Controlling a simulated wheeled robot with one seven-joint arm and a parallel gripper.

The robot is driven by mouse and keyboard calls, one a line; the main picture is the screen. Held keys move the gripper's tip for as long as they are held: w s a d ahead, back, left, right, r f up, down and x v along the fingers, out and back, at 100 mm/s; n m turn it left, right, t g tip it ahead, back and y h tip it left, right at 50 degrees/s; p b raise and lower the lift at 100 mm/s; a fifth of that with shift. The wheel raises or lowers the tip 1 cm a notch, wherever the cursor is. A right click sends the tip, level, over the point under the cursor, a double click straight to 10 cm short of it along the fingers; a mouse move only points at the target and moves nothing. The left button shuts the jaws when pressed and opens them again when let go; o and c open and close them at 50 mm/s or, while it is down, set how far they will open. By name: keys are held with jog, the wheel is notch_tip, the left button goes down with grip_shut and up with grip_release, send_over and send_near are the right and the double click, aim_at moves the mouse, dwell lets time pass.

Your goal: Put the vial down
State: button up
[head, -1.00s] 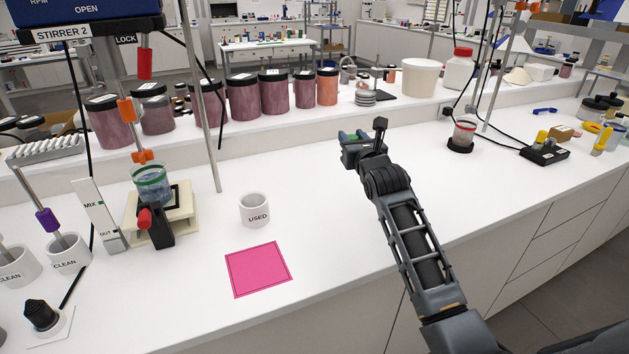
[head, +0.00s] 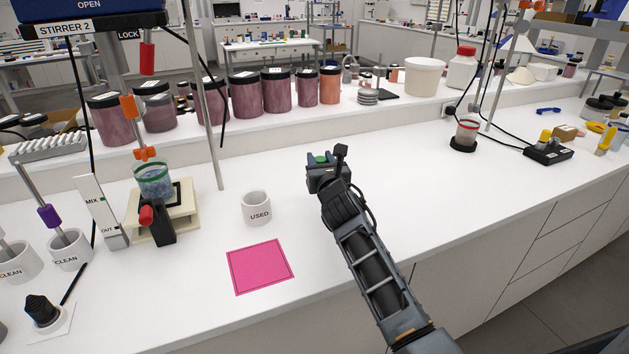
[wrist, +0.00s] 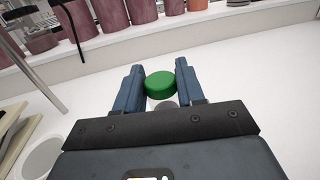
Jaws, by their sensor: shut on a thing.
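My gripper (head: 321,163) is over the middle of the white bench, to the right of the pink square and the USED cup. It is shut on the vial, whose green cap (wrist: 160,85) shows between the two blue fingers in the wrist view. In the head view only a bit of the green cap (head: 321,159) shows; the vial's body is mostly hidden by the gripper. I cannot tell how high the vial is above the bench.
A pink square (head: 260,267) lies flat on the bench, bare. The white USED cup (head: 256,208) stands behind it. A stirrer stand with a beaker (head: 154,181) is at the left. Dark-lidded jars (head: 246,97) line the back shelf.

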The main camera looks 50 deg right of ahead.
jog(key=shift+w+a+f, duration=0.5)
jog(key=shift+a+f, duration=0.05)
jog(key=shift+f+b, duration=1.1)
jog(key=shift+f, duration=0.85)
jog(key=shift+f, duration=0.15)
jog(key=o, duration=1.1)
jog(key=shift+o, duration=0.2)
